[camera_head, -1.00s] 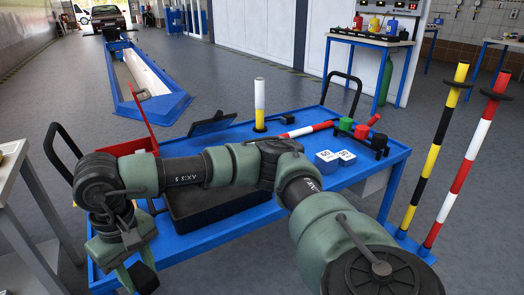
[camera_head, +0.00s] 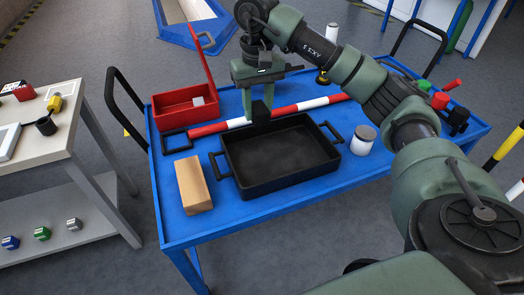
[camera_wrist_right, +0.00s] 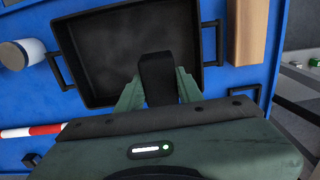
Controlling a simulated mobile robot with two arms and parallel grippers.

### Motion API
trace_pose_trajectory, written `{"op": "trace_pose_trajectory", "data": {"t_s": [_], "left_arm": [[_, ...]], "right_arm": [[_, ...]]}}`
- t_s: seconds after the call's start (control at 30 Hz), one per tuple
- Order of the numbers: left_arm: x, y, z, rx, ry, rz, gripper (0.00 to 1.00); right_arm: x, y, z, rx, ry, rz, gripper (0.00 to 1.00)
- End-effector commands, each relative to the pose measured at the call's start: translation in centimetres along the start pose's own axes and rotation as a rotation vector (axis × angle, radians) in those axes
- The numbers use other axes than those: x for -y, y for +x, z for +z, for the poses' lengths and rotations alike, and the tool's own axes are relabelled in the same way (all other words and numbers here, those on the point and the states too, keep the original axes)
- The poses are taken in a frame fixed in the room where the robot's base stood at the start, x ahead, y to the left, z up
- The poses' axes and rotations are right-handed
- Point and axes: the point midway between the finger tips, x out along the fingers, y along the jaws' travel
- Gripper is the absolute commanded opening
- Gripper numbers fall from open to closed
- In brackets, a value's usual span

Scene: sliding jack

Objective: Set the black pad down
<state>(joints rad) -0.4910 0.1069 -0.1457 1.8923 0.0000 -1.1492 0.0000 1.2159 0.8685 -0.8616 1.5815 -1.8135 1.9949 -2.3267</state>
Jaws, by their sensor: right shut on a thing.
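The black pad (camera_head: 261,111) is a small dark block. My right gripper (camera_head: 259,92) is shut on it and holds it pointing down near the far rim of the black tray (camera_head: 285,184). In the right wrist view the pad (camera_wrist_right: 157,78) sits between the gripper's two green fingers (camera_wrist_right: 158,92) and overlaps the tray's near edge in that picture. I cannot tell its exact height. The tray looks empty and lies on the blue table (camera_head: 235,222). My left gripper is not in view.
A red and white pole (camera_head: 310,105) lies behind the tray. A wooden block (camera_head: 193,185) and an open red box (camera_head: 184,105) are on the left. A white cylinder (camera_head: 363,140) stands right of the tray. The table's front strip is clear.

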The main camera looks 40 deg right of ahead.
Motion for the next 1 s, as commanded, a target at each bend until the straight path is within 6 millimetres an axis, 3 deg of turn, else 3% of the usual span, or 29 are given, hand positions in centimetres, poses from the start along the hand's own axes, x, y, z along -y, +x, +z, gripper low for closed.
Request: {"op": "trace_pose_trajectory", "data": {"t_s": [0.03, 0.2, 0.4, 0.67, 0.9, 1.0], "left_arm": [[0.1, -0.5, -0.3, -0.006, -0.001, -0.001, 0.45], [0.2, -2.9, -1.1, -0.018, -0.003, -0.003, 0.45], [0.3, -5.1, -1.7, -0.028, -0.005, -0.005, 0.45], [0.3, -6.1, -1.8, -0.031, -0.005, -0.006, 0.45], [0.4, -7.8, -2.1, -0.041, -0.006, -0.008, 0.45], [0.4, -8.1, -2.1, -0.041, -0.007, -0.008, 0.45]], "right_arm": [[-0.1, 2.0, 0.1, 0.005, 0.0, 0.003, 0.0], [-0.1, 6.5, 0.1, 0.005, 0.0, 0.002, 0.0], [0.0, 10.7, 0.1, 0.002, 0.0, 0.001, 0.0], [0.0, 12.5, 0.0, -0.001, 0.0, 0.001, 0.0], [0.0, 16.0, 0.1, 0.002, 0.001, 0.001, 0.0], [0.0, 16.2, 0.0, -0.002, 0.0, 0.0, 0.0]]}}
